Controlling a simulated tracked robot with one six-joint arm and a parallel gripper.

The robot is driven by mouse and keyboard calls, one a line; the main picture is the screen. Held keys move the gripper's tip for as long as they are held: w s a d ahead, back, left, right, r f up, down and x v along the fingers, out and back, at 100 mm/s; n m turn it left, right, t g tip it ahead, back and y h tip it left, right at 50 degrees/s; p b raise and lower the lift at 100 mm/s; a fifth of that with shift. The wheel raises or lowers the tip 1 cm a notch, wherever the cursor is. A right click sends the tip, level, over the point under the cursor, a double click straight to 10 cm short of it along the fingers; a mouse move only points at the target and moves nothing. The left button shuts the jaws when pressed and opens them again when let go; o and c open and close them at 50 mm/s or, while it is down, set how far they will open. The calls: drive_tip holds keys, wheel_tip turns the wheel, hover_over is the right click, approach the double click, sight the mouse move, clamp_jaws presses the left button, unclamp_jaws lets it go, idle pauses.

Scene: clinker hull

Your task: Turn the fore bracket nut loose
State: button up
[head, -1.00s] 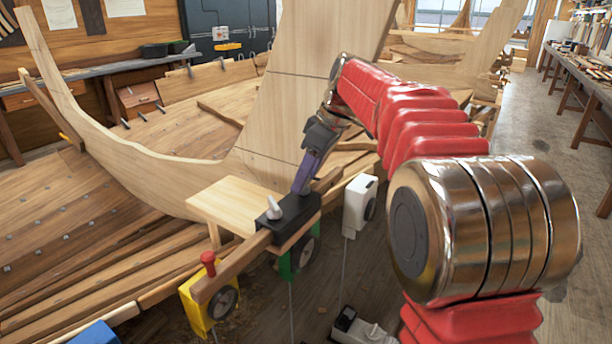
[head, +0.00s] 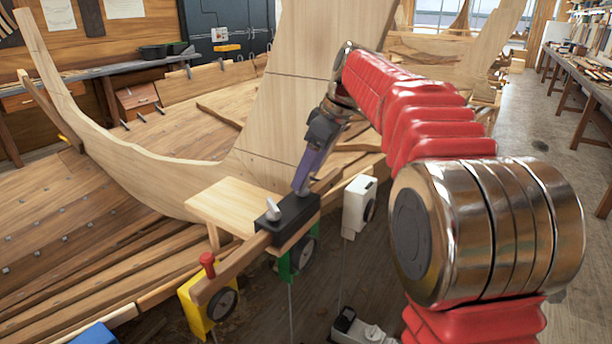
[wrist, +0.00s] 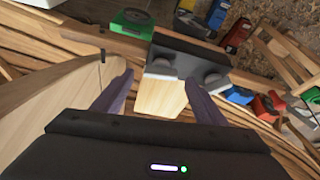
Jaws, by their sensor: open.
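A black bracket block (head: 294,218) sits across a wooden rail, with a light grey pointed nut (head: 273,210) on its left part. In the wrist view the block (wrist: 190,52) shows two rounded dark grey nuts, one (wrist: 160,68) ahead between the fingertips and one (wrist: 213,81) to the right. I cannot tell which is the fore one. My gripper (head: 302,188) reaches down to the block's right end, hiding what is there. In the wrist view my gripper (wrist: 159,82) has its purple fingers wide apart, holding nothing. Contact with a nut cannot be made out.
A yellow box with a red knob (head: 207,264), a green box (head: 299,258) and a white box (head: 358,204) stand along the rail. A pale board (head: 236,206) adjoins the block. The tall wooden stem (head: 318,75) rises behind my gripper.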

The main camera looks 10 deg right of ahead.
drive_tip(key=v, duration=1.1)
drive_tip(key=shift+r, duration=0.15)
drive_tip(key=shift+d, duration=0.1)
drive_tip(key=shift+c, duration=0.5)
